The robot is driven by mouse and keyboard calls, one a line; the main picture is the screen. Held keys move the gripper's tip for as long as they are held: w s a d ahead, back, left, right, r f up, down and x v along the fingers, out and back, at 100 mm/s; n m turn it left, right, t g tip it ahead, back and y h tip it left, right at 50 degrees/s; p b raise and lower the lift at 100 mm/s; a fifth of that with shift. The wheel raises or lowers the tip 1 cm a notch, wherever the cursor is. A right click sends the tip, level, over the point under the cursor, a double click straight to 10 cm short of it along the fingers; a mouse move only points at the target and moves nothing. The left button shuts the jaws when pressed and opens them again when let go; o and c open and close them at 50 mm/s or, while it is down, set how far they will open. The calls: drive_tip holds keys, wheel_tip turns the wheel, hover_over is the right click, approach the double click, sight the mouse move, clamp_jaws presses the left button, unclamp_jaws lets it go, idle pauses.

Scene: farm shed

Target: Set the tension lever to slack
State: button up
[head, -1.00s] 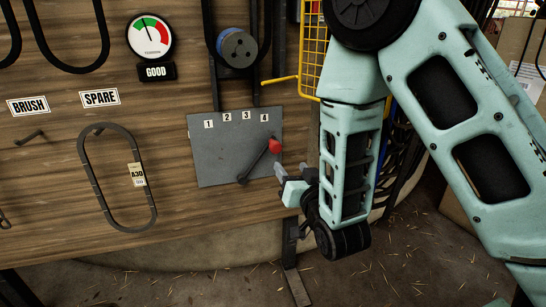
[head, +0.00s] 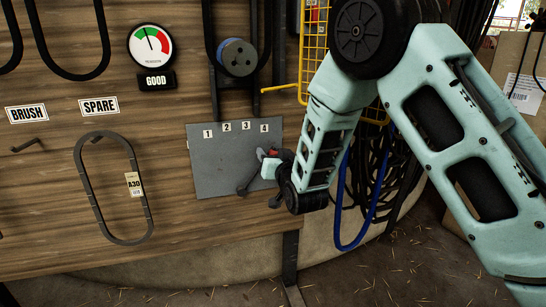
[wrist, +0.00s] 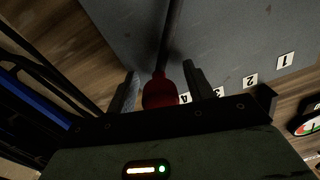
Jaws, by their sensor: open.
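The tension lever (head: 246,184) is a dark rod with a red knob, mounted on a grey plate (head: 220,165) marked 1 to 4. The rod slants up and right, its knob below the 4. In the wrist view the red knob (wrist: 160,91) lies between the two fingers of my gripper (wrist: 160,88), with a visible gap on the right side. My gripper (head: 266,162) is open at the knob in the head view, partly hiding it.
A blue and grey pulley (head: 237,57) with a dark belt sits above the plate. A yellow wire rack (head: 312,50) is at its upper right. A spare belt (head: 113,190) tagged A30 hangs at left. A blue loop (head: 345,215) hangs behind my arm.

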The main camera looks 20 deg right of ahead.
sight(204, 159)
clamp_jaws()
drive_tip(key=shift+a+r+n+p, duration=0.5)
drive_tip(key=shift+a, duration=0.05)
drive_tip(key=a+n+p, duration=0.1)
drive_tip(key=a+n, duration=0.1)
drive_tip(key=a+r+n+p, duration=0.1)
drive_tip(key=a+n+p, duration=0.1)
drive_tip(key=a, duration=0.1)
drive_tip(key=a+r+n+p, duration=0.1)
drive_tip(key=a, duration=0.1)
drive_tip(key=shift+a+r+n, duration=0.15)
drive_tip(key=shift+r+n, duration=0.1)
drive_tip(key=shift+n, duration=0.15)
drive_tip(key=a+n+p, duration=0.1)
drive_tip(key=a+n, duration=0.1)
drive_tip(key=a+f+n+p, duration=0.1)
drive_tip(key=a+n+p, duration=0.1)
drive_tip(key=a, duration=0.1)
drive_tip(key=a+n+p, duration=0.1)
drive_tip(key=a, duration=0.1)
drive_tip(key=shift+a+f+n+p, duration=0.25)
drive_tip(key=shift+f+n+p, duration=0.05)
drive_tip(key=shift+f+n, duration=0.1)
drive_tip(key=shift+a+f+n+g+h+p, duration=0.15)
drive_tip(key=shift+a+f+n+p, duration=0.1)
drive_tip(key=shift+a+f+n, duration=0.35)
drive_tip(key=shift+a+f+n+g+h+p, duration=0.15)
drive_tip(key=shift+a+f+n+p, duration=0.15)
drive_tip(key=shift+a+n, duration=0.35)
drive_tip(key=shift+s+f, duration=0.1)
